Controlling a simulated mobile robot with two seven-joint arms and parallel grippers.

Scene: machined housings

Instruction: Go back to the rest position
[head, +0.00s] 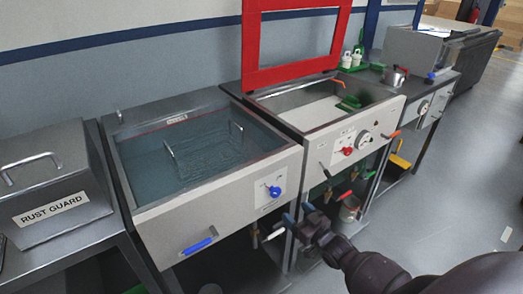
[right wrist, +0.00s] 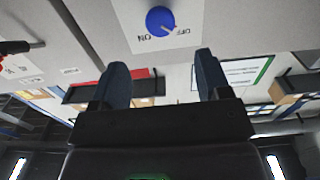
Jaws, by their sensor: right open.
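My right gripper (head: 298,213) is in front of the middle of the bench row, low before the blue-knobbed tank, with its arm coming in from the lower right. Its two dark blue fingers are apart with nothing between them. The right wrist view also shows the open gripper (right wrist: 160,65) with the blue ON/OFF knob (right wrist: 161,21) beyond the fingers, apart from them. That blue knob (head: 274,191) is on the front panel of the liquid-filled tank (head: 215,205). My left gripper is not in view.
A second tank (head: 300,115) with a raised red-framed lid (head: 250,45) stands to the right. A closed RUST GUARD box (head: 50,205) is at left. A blue-handled lever (head: 198,246) sticks out in front.

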